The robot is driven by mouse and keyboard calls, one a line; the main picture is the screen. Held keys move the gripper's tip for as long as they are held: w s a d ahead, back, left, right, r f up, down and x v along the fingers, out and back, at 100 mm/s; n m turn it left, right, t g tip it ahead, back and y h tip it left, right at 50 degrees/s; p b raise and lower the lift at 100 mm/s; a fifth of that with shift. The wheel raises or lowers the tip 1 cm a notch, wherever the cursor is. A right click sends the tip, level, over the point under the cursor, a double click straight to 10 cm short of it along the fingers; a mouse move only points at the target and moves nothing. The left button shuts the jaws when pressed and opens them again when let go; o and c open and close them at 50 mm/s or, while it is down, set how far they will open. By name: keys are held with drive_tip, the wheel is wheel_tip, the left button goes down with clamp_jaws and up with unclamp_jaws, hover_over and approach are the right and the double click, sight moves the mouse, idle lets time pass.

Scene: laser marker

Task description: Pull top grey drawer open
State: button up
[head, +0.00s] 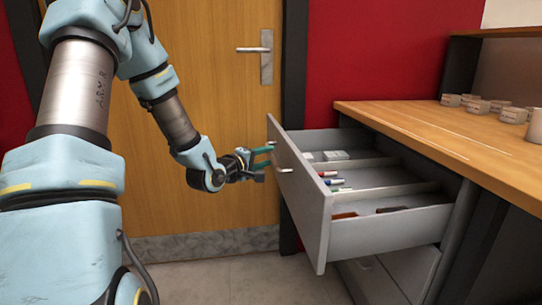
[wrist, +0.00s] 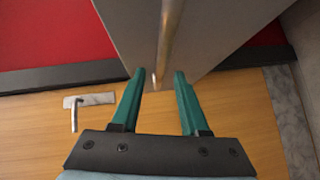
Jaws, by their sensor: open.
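The top grey drawer (head: 300,190) stands pulled well out from under the wooden desktop, with its inside in view. Its metal handle (head: 285,170) is on the front face, which is turned left toward my gripper. My gripper (head: 268,157) is at the handle with its green fingers open. In the wrist view, the handle (wrist: 164,45) runs down from the top edge, and its near end lies between the two parted fingertips (wrist: 159,75). The grey drawer front (wrist: 205,35) fills the top middle there. I cannot tell whether either finger touches the handle.
The drawer holds markers (head: 333,182), small white boxes (head: 335,155) and a brown-handled item (head: 345,215) between dividers. Small cups (head: 472,105) stand on the desktop (head: 430,125). A lower grey drawer (head: 412,270) is beneath. A wooden door (head: 225,100) stands behind my arm.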

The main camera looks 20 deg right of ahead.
drive_tip(key=v, duration=0.7)
drive_tip(key=shift+s+a, duration=0.1)
drive_tip(key=shift+a, duration=0.05)
drive_tip(key=s+a+f+m+g+y, duration=0.1)
drive_tip(key=a+f+m+g+y, duration=0.15)
drive_tip(key=a+y, duration=0.35)
drive_tip(key=s+a+f+m+g+y, duration=0.15)
drive_tip(key=a+f+y, duration=0.25)
drive_tip(key=a, duration=0.4)
drive_tip(key=s+a+r+m+g+y, duration=0.2)
drive_tip(key=s+a+m+g+y, duration=0.15)
drive_tip(key=s+a, duration=0.55)
drive_tip(key=s+r+p, duration=0.1)
drive_tip(key=r+p, duration=0.9)
drive_tip(key=s+d+r+g+p, duration=0.1)
drive_tip(key=s+r+p, duration=0.1)
drive_tip(key=r+p, duration=0.8)
drive_tip(key=shift+s+d+h+p, duration=0.25)
drive_tip(key=shift+h+p, duration=0.1)
drive_tip(key=shift+h, duration=0.1)
